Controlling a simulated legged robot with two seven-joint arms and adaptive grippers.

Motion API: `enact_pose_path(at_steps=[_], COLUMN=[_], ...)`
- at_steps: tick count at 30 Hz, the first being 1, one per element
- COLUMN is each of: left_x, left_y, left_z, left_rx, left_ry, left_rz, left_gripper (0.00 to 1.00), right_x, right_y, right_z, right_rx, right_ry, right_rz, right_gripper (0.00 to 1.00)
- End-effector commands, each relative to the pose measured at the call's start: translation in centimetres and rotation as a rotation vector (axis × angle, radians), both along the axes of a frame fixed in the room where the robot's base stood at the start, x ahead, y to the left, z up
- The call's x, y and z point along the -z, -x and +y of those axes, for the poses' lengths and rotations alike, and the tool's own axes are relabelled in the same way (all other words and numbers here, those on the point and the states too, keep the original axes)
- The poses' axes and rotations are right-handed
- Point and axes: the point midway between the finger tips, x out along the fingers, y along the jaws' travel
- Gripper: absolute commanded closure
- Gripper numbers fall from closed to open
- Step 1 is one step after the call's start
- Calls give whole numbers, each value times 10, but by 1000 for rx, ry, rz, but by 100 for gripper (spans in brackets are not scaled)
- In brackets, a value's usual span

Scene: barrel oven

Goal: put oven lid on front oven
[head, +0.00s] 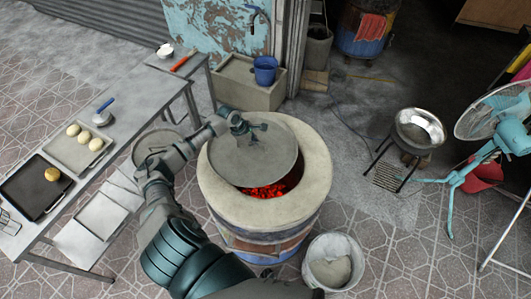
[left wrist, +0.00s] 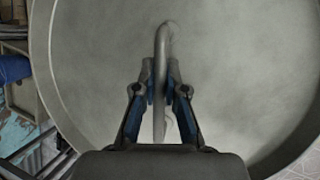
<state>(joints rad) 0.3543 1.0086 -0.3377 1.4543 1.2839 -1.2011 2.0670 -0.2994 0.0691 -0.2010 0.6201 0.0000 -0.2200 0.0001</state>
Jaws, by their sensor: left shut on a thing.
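The oven lid (head: 262,165) is a round grey metal disc with a raised rim and a bar handle. It covers most of the mouth of the front barrel oven (head: 318,180), with red glowing coals (head: 268,191) showing along the near edge. I cannot tell whether it rests on the oven or hangs just above it. My left gripper (head: 248,128) is over the lid and shut on its handle. In the left wrist view, the fingers (left wrist: 160,85) pinch the handle (left wrist: 163,45) from both sides, with the lid (left wrist: 230,60) filling the background. My right gripper is not in view.
A metal table (head: 78,215) with trays and buns stands at the left. A white bucket (head: 333,262) stands close to the oven's near right. A wok on a stand (head: 418,130) and a teal fan (head: 495,130) are at the right. A blue bucket (head: 265,69) stands behind.

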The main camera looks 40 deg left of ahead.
Motion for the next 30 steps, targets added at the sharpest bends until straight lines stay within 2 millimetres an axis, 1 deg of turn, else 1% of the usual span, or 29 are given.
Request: enact_pose_path(at_steps=[1,3,7,11,14,17,20,23,25,26,27,28,29,30], left_x=[-4,-3,-1,3,13,28,39,39,39,41,41,41,40,40], left_y=[-3,-5,-8,-8,-7,-7,-8,-8,-7,-6,-6,-7,-7,-7], left_z=[-15,-32,-50,-54,-52,-52,-51,-52,-52,-52,-53,-53,-53,-54], left_rx=[5,5,3,-1,0,-2,-1,-1,0,1,0,1,1,1], left_ry=[1,0,-2,-1,1,2,3,1,2,1,0,0,0,-1], left_rz=[-6,-7,-7,-5,-2,-1,-2,-4,-3,0,1,1,1,0], left_gripper=[100,100,100,100,100,100,100,100,100,87,77,69,64,64], right_x=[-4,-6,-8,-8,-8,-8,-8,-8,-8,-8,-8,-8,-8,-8], right_y=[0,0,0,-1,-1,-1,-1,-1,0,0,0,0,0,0], right_z=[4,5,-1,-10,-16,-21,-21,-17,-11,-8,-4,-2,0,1], right_rx=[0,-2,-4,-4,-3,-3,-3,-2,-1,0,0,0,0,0], right_ry=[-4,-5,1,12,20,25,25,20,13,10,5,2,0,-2], right_rz=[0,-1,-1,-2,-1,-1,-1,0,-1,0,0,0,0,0], right_gripper=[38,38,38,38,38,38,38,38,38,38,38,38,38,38])
